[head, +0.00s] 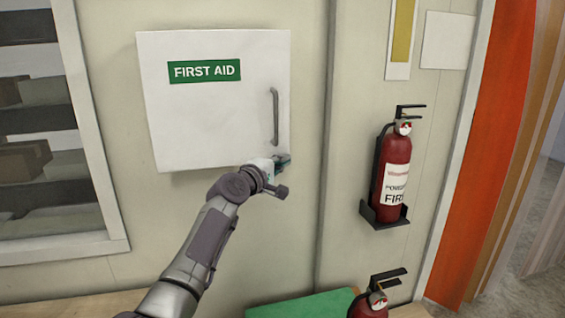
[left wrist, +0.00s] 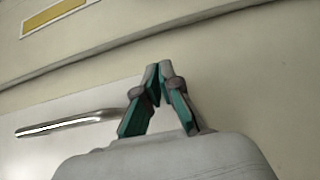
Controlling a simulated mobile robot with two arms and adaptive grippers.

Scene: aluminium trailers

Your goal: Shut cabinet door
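The white first aid cabinet (head: 215,125) hangs on the wall in the head view, with a green "FIRST AID" label on its door. The door lies flat over the front and I see no clear gap at its edges. A grey vertical handle (head: 275,117) is near the door's right edge; it also shows in the left wrist view (left wrist: 70,124). My left gripper (head: 284,160) is at the door's lower right corner, below the handle. Its fingertips (left wrist: 158,70) are together with nothing between them. I cannot tell whether they touch the door. My right gripper is out of view.
A red fire extinguisher (head: 394,170) hangs in a bracket to the right of the cabinet. Another extinguisher (head: 370,305) and a green object (head: 305,306) are at the bottom. A window (head: 105,245) with shelves behind it is at the left.

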